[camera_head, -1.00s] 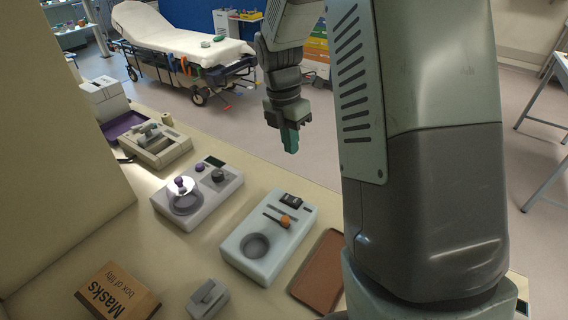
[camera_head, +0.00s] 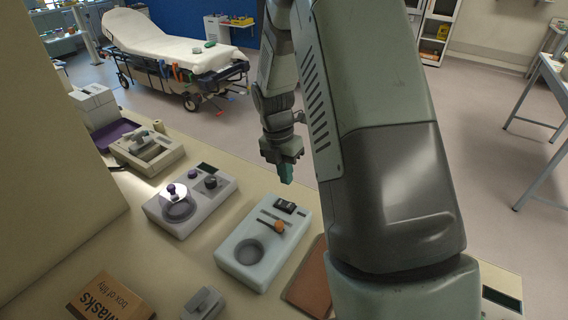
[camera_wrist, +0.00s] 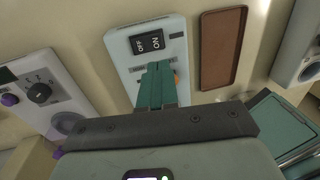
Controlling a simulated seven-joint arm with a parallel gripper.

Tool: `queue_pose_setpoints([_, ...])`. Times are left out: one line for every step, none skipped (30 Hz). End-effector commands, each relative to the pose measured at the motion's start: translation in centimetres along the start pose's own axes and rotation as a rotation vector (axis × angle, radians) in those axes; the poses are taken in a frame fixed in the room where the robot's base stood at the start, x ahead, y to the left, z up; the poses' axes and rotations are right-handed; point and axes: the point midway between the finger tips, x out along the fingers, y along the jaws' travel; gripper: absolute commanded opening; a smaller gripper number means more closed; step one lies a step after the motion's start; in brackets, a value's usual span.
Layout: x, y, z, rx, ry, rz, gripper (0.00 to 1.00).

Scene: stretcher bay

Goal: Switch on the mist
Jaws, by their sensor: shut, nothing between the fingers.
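A pale blue-white unit (camera_head: 236,256) lies on the counter with a black rocker switch (camera_head: 285,206), a slider with an orange knob (camera_head: 279,227) and a round dark recess. In the wrist view the rocker (camera_wrist: 147,42) is marked OFF and ON; which side is pressed I cannot tell. My gripper (camera_head: 287,180) is shut and empty, with teal fingers, and appears above the switch end of the unit. In the wrist view its fingertips (camera_wrist: 158,66) appear just below the rocker and hide part of the slider. I see no mist.
A grey unit with purple knobs (camera_head: 151,208) stands to the left. A brown tray (camera_head: 310,284) lies right of the pale unit. A masks box (camera_head: 108,298) and a small grey device (camera_head: 203,303) are in front. A stretcher (camera_head: 160,38) stands beyond the counter.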

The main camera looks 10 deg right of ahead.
Motion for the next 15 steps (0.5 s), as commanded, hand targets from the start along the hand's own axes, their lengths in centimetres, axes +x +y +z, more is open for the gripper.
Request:
queue_pose_setpoints([1.3,0.0,-0.1,-0.002,0.003,-0.004,0.0])
queue_pose_setpoints([1.9,-0.1,-0.1,-0.002,0.004,-0.005,0.0])
queue_pose_setpoints([2.8,0.0,-0.1,-0.001,0.003,-0.003,0.0])
queue_pose_setpoints([3.4,0.0,-0.1,-0.001,0.004,-0.004,0.0])
queue_pose_setpoints([4.0,0.0,-0.1,0.0,0.003,-0.003,0.0])
queue_pose_setpoints([4.7,0.0,-0.1,0.0,0.002,-0.003,0.0])
queue_pose_setpoints([5.2,0.0,-0.1,0.0,0.002,-0.003,0.0])
queue_pose_setpoints([5.7,0.0,-0.1,0.0,0.002,-0.002,0.0])
queue_pose_setpoints([6.2,0.0,-0.1,-0.001,0.001,-0.002,0.0])
queue_pose_setpoints([6.6,0.0,-0.1,-0.001,0.0,-0.002,0.0])
queue_pose_setpoints([7.0,0.0,-0.1,0.0,0.001,-0.001,0.0])
queue_pose_setpoints([7.3,0.1,0.0,0.0,0.0,0.0,0.0])
queue_pose_setpoints([7.6,0.1,0.0,0.0,0.0,0.0,0.0])
queue_pose_setpoints([7.8,0.1,0.0,0.0,0.0,0.0,0.0])
queue_pose_setpoints([8.0,0.1,0.0,0.0,0.0,0.0,0.0])
